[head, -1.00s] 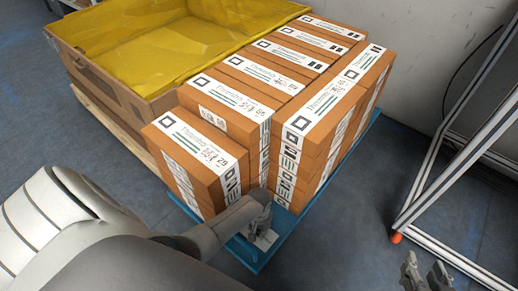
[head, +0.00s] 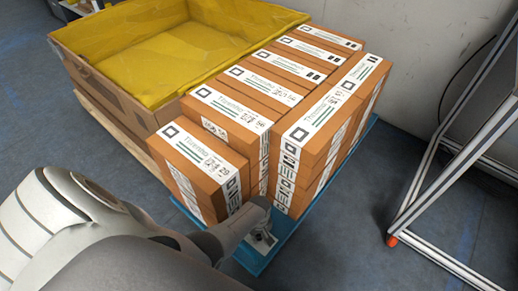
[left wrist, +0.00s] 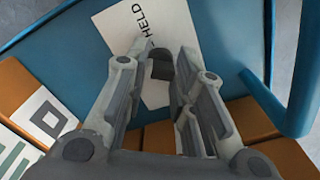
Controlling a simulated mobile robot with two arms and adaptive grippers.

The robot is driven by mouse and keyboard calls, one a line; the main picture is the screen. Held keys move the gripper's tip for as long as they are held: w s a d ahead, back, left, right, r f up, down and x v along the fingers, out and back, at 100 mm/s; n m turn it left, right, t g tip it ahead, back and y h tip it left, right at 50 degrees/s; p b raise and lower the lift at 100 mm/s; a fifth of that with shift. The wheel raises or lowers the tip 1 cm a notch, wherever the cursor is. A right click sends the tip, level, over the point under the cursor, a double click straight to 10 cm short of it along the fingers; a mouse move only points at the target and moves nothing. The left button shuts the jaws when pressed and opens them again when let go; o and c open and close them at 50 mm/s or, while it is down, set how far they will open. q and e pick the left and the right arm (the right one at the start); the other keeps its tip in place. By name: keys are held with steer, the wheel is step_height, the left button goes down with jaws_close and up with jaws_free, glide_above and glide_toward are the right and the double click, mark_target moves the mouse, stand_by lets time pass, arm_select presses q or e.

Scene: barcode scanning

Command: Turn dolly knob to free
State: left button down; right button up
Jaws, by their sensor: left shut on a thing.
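The blue dolly (head: 256,262) stands on the floor under the stacked boxes, and its blue frame fills much of the left wrist view (left wrist: 215,35). A white label (left wrist: 130,30) on it reads "HELD". In the head view my left gripper (head: 261,238) is low at the dolly's front corner, and the knob cannot be made out there. My right gripper is out of view.
Brown labelled boxes (head: 205,165) are stacked on the dolly, right behind my left gripper. A yellow-lined crate (head: 130,108) stands on a wooden pallet at left. A metal frame (head: 425,215) with an orange foot stands at right. Floor between dolly and frame is clear.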

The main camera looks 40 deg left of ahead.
mark_target(259, 235)
arm_select(q)
steer(key=shift+r+n, duration=0.1)
steer(key=shift+n, duration=0.4)
steer(key=n, duration=0.2)
steer(key=shift+n+p, duration=0.3)
steer(key=shift+n, duration=1.6)
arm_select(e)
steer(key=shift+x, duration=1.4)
arm_select(q)
steer(key=shift+a, duration=0.1)
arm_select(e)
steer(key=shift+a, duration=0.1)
arm_select(q)
steer(key=c, duration=1.3)
jaws_free()
steer(key=shift+o, duration=0.3)
step_height(259, 235, up, 12)
